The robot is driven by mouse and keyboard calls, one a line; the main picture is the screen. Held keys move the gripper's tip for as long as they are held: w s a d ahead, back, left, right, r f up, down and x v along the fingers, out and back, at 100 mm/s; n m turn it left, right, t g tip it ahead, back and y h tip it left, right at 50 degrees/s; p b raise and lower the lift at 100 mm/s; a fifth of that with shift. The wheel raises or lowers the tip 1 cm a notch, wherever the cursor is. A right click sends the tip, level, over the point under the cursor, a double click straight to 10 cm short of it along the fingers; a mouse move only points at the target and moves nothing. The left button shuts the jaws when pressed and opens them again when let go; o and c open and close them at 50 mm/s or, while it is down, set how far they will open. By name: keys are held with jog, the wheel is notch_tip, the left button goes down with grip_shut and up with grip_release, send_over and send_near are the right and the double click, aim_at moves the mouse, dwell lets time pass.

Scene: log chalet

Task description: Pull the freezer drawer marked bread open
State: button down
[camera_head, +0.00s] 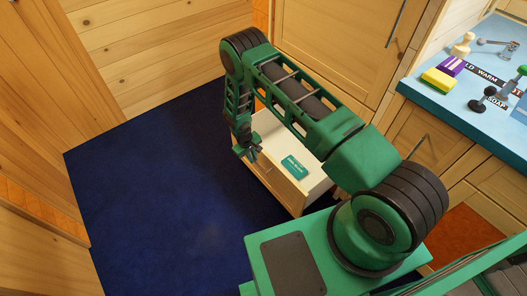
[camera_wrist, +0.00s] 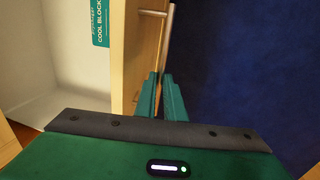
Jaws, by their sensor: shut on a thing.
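A pale wooden drawer (camera_head: 278,186) with a white inside stands pulled out low in front of the cabinets. Its front also shows in the wrist view (camera_wrist: 133,50), with a metal bar handle (camera_wrist: 167,40) along its outer face. My gripper (camera_head: 251,151) is at the drawer front; its green fingers (camera_wrist: 163,88) are shut on the handle. A teal block lettered "COOL BLOCK" (camera_head: 294,167) lies inside the drawer. No bread marking is readable in either view. My arm hides part of the drawer and the cabinet behind it.
Dark blue floor (camera_head: 160,190) is clear left of the drawer. Wooden walls stand at the left. A blue counter (camera_head: 470,105) at the right holds a yellow-and-purple sponge-like block (camera_head: 440,78), a tap and small items. A tall wooden cabinet door (camera_head: 335,40) stands behind.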

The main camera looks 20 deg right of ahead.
jog(key=shift+s+a, duration=0.3)
jog(key=shift+a, duration=0.45)
jog(key=shift+s+a, duration=0.25)
jog(key=shift+a, duration=0.55)
jog(key=shift+s+a, duration=0.3)
jog(key=shift+a, duration=0.45)
jog(key=c, duration=1.8)
grip_release()
jog(key=shift+c, duration=0.2)
notch_tip(320, 180, up, 10)
jog(key=a, duration=0.2)
jog(key=shift+s+r, duration=0.25)
jog(key=shift+s, duration=0.05)
